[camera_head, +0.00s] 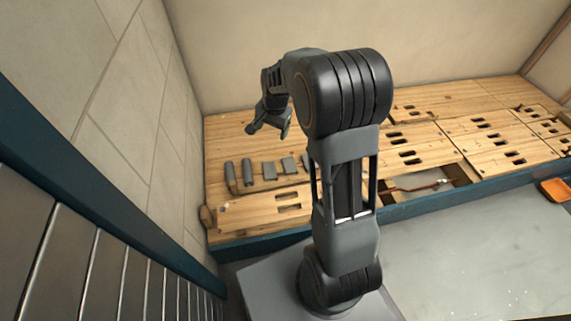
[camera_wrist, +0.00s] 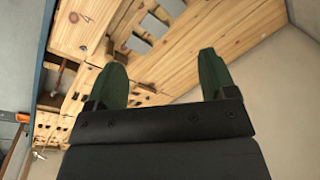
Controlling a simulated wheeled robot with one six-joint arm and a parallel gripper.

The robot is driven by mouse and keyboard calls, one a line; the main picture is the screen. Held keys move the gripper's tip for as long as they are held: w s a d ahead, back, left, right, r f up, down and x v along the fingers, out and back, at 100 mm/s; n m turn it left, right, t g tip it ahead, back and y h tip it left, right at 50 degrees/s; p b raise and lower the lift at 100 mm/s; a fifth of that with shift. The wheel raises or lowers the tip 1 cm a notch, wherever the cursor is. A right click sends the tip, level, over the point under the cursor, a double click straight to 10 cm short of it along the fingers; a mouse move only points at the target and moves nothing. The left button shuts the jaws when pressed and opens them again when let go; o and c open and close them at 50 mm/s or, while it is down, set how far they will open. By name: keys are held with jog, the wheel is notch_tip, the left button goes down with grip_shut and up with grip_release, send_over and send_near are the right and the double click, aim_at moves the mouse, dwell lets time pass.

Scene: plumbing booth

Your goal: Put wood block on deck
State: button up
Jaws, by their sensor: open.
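The wooden deck (camera_head: 240,128) is made of pale planks and slotted panels along the back wall. It also fills the upper left of the wrist view (camera_wrist: 175,55). My gripper (camera_head: 268,131) is raised over the deck's back left part. In the wrist view its two green fingers (camera_wrist: 163,64) stand wide apart with nothing between them. A small brown wooden piece (camera_head: 208,217) is at the deck's front left corner. I cannot tell whether it is the wood block. My arm hides the middle of the deck.
A row of grey pieces (camera_head: 269,171) lies on the deck's left part. An opening at the front shows a copper pipe (camera_head: 418,187). An orange tray (camera_head: 555,190) is at the right. Walls close off the left and back. The grey floor (camera_head: 470,240) at right is largely clear.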

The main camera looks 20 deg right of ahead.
jog(key=s+a+r+n, duration=0.1)
jog(key=s+r+n, duration=0.1)
jog(key=s, duration=0.4)
jog(key=s+a+r+n, duration=0.2)
jog(key=s+n, duration=0.2)
jog(key=s, duration=0.3)
jog(key=s+a+r+n+t, duration=0.1)
jog(key=s+r+n, duration=0.2)
jog(key=s, duration=0.4)
jog(key=shift+a+n+h, duration=0.25)
jog(key=shift+n+h, duration=0.15)
jog(key=shift+r, duration=0.25)
